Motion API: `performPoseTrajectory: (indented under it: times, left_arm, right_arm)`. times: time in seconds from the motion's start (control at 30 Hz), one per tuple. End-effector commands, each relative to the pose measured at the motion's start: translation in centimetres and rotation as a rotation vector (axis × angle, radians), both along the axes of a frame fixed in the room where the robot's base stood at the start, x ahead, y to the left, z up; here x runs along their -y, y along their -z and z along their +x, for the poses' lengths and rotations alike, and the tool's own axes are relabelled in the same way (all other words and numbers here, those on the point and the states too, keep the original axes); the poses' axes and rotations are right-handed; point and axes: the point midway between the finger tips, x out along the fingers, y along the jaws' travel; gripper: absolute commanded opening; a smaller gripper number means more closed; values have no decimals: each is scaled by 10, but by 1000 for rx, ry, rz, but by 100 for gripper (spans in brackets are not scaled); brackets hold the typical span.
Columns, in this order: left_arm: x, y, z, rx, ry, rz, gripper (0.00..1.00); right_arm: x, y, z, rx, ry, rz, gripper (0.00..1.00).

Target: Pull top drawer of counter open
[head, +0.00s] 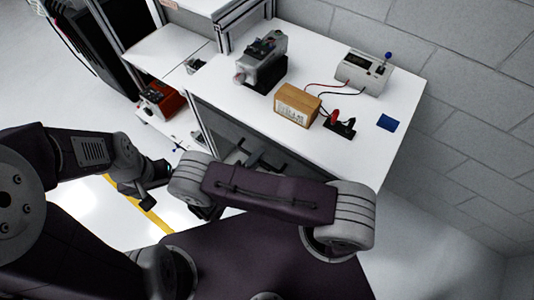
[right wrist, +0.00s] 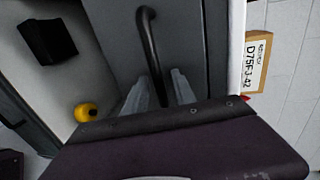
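The counter (head: 379,150) has a white top and a grey front, partly hidden by my right arm in the head view. In the right wrist view, the grey drawer front (right wrist: 190,45) carries a dark curved bar handle (right wrist: 148,42). My right gripper (right wrist: 160,92) has its two pale fingers apart, one on each side of the lower part of the handle. Contact with the handle cannot be made out. My left gripper (head: 150,188) is off to the left of the counter, away from the drawer; its finger opening is too small to read.
On the counter stand a cardboard box (head: 297,105), a grey machine (head: 262,66), a meter (head: 364,72) with wires and a blue pad (head: 387,122). The right wrist view shows a black block (right wrist: 47,41) and a yellow round thing (right wrist: 86,112) on a pale surface beside the drawer front.

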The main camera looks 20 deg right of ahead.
Motion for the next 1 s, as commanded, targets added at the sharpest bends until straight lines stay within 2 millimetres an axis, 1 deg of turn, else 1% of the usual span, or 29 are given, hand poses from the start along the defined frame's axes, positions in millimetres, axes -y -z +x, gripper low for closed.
performPoseTrajectory:
  times: [0.13,0.17,0.2,0.27,1.0]
  left_arm:
    - [0,0,0,0,0,0,89]
    - [0,0,0,0,0,0,89]
    - [0,0,0,0,-1,0,89]
    - [0,0,0,0,0,0,89]
    - [0,0,0,0,0,0,89]
  right_arm:
    - [1,0,0,0,1,-2,34]
    - [1,0,0,0,1,-2,28]
    - [1,0,0,0,2,-2,17]
    - [1,0,0,0,2,-2,0]
    - [2,0,-1,-3,5,-3,0]
